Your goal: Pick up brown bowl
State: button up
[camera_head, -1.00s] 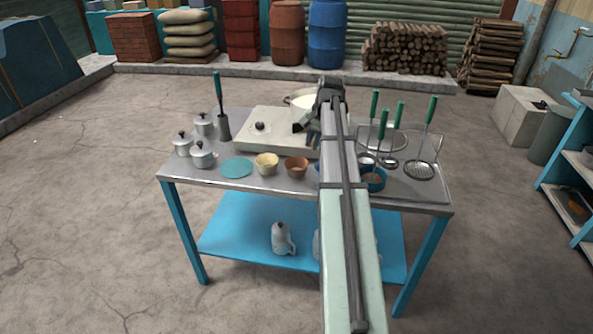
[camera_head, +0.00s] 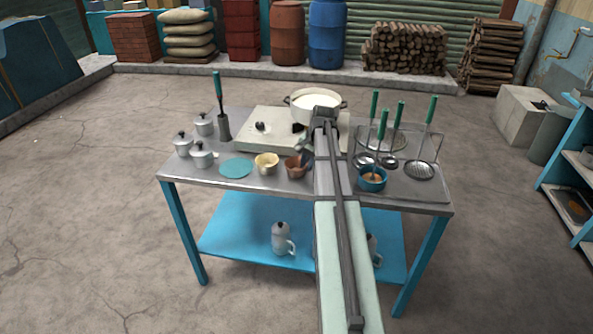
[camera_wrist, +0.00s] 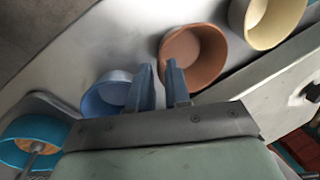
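The brown bowl (camera_head: 292,172) stands on the metal table between a cream bowl and my arm, partly covered by my gripper. In the wrist view, the brown bowl (camera_wrist: 200,52) is upright and empty at upper centre right. My gripper (camera_wrist: 159,68) is open, with a clear gap between its two blue-grey fingers. The right finger overlaps the bowl's near-left rim, and the left finger lies outside it. I cannot tell whether either touches. In the head view, my gripper (camera_head: 304,155) is low over the bowl.
A cream bowl (camera_head: 266,164) stands left of the brown one. A blue bowl (camera_wrist: 103,96) is beside my left finger. A teal bowl with a ladle (camera_head: 372,183) is further right. A white pot (camera_head: 316,104) sits on the stove (camera_head: 270,140) behind.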

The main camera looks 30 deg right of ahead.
jog(key=shift+x, duration=1.05)
grip_shut()
